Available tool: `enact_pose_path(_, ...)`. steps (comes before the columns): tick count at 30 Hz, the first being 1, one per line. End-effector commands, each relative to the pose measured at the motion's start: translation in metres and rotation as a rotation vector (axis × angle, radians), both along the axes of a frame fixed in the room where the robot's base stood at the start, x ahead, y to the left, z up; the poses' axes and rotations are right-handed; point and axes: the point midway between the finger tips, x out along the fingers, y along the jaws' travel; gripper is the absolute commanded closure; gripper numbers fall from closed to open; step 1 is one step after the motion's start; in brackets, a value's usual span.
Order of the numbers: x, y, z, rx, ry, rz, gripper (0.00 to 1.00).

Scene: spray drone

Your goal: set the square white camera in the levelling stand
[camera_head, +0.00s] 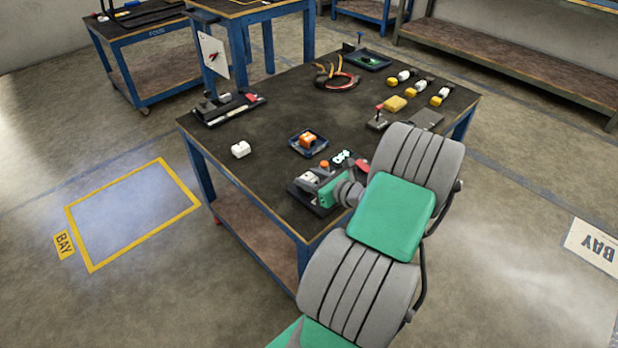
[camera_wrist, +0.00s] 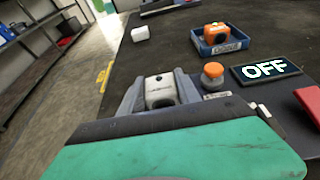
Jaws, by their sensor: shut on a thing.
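My gripper (camera_wrist: 160,86) is shut on a white camera (camera_wrist: 161,92) with a dark round lens, its grey fingers on either side of it. In the head view my gripper (camera_head: 309,179) is at the table's near edge, and the white camera (camera_head: 306,176) shows at its tip. A dark base (camera_head: 298,188), perhaps the levelling stand, shows under and around my gripper. My gripper hides much of it, and I cannot tell whether the camera rests in it. An orange knob (camera_wrist: 212,72) stands just right of the camera; it also shows in the head view (camera_head: 324,163).
An "OFF" sign (camera_wrist: 265,69) and a red part (camera_wrist: 309,98) lie right of the knob. A blue tray (camera_head: 296,146) holds an orange camera (camera_head: 308,141). A second white block (camera_head: 240,149) stands farther left. The table between it and the rear items is clear.

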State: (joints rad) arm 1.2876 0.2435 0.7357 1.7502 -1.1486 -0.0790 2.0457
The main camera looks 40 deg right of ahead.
Motion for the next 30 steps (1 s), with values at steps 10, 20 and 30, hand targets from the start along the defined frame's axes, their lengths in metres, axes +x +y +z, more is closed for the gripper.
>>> enact_pose_path(10, 0.000, 0.000, 0.000, -0.001, 0.000, 0.000, 0.35)
enact_pose_path(20, -0.008, -0.002, 0.004, -0.001, 0.000, -0.003, 0.35)
enact_pose_path(30, -0.067, -0.003, 0.026, 0.001, 0.000, -0.004, 0.35)
